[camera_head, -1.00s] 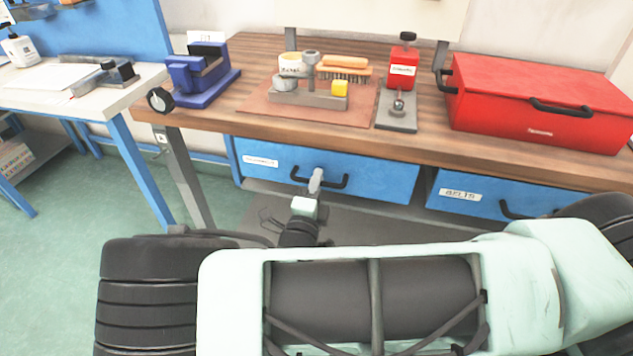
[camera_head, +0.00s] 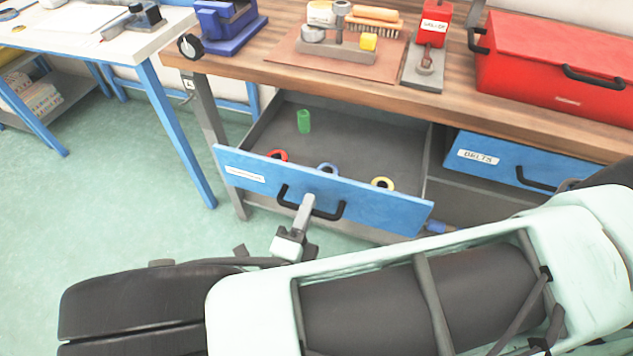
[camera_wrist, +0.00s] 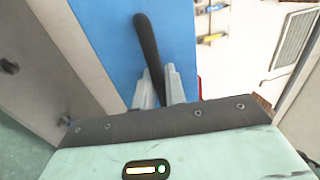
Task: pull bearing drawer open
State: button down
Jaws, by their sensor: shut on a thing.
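The bearing drawer (camera_head: 235,172) hangs under the wooden bench at the left, pulled well out, with a blue front, a small white label and a black bar handle (camera_head: 328,214). Inside it are a green cylinder (camera_head: 304,121), a red ring (camera_head: 277,155), a blue ring (camera_head: 327,168) and a yellow ring (camera_head: 382,183). My gripper (camera_head: 306,202) is shut on the handle at its middle. In the wrist view the two fingers of my gripper (camera_wrist: 158,88) close around the black handle (camera_wrist: 147,45) against the blue drawer front (camera_wrist: 105,40).
A second blue drawer (camera_head: 540,163), labelled BELTS, is shut at the right. A white table (camera_head: 100,40) is at the left. Green floor is free there.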

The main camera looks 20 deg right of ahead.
jog(key=shift+r+v, duration=0.2)
jog(key=shift+v, duration=1.1)
jog(key=shift+r+v, duration=0.2)
jog(key=shift+v, duration=1.1)
jog(key=shift+s, duration=0.1)
jog(key=c, duration=1.5)
grip_release()
jog(key=shift+c, duration=0.2)
